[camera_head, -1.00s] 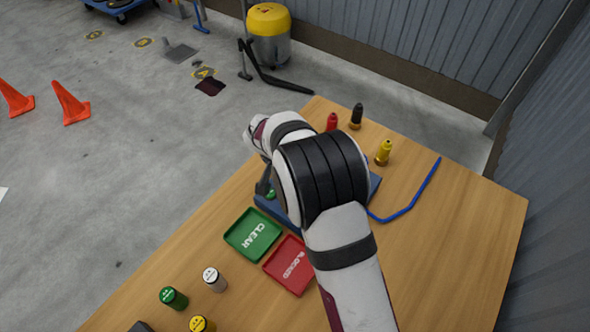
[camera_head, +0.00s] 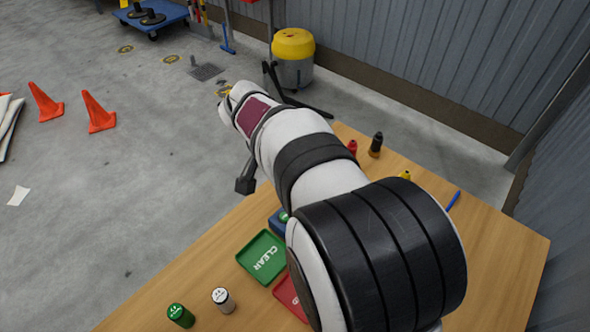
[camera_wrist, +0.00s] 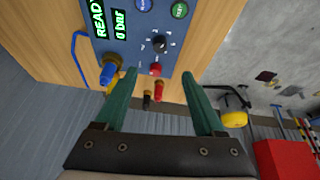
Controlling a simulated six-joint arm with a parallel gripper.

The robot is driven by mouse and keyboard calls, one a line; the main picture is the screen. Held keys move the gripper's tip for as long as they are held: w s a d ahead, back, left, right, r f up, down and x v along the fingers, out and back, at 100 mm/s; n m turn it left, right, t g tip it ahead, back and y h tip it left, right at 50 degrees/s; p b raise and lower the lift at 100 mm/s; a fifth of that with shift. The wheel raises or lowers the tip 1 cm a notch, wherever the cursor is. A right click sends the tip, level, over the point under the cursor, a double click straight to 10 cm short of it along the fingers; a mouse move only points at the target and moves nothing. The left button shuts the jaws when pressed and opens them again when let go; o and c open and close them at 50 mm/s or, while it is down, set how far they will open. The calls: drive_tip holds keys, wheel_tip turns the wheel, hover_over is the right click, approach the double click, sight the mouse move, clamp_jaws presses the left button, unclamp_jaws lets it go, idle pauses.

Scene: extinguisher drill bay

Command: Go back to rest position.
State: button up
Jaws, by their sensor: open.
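My gripper (camera_wrist: 160,85) is open in the wrist view, its two green fingers wide apart with nothing between them. Beyond the fingers stands the blue test panel (camera_wrist: 120,38), with a display reading READY and 0 bar, buttons and a dark knob. In the head view my arm is raised over the wooden table (camera_head: 495,270) and hides most of the panel; only a blue corner (camera_head: 277,222) shows. The fingers cannot be made out clearly in the head view.
A green CLEAR tray (camera_head: 262,257) and a partly hidden red tray (camera_head: 289,298) lie on the table. Green (camera_head: 180,315) and white (camera_head: 223,300) cylinders stand in front. Red (camera_head: 352,147), black (camera_head: 376,145) and yellow (camera_head: 405,175) fittings stand at the back.

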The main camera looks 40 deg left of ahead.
drive_tip(key=s+d+r+m+g, duration=0.1)
drive_tip(key=d+r+m+g, duration=0.15)
drive_tip(key=d, duration=1.15)
drive_tip(key=s+d+r+m+g, duration=0.1)
drive_tip(key=s+d+r, duration=0.15)
drive_tip(key=d, duration=1.15)
drive_tip(key=s+d+f+m+y, duration=0.1)
drive_tip(key=s+d, duration=0.2)
drive_tip(key=s, duration=0.3)
drive_tip(key=s+d+f+m+g+y, duration=0.1)
drive_tip(key=s+d+m, duration=0.1)
drive_tip(key=s+d, duration=0.2)
drive_tip(key=shift+s+d+f, duration=0.2)
drive_tip(key=shift+s+f, duration=0.05)
drive_tip(key=shift+s, duration=1)
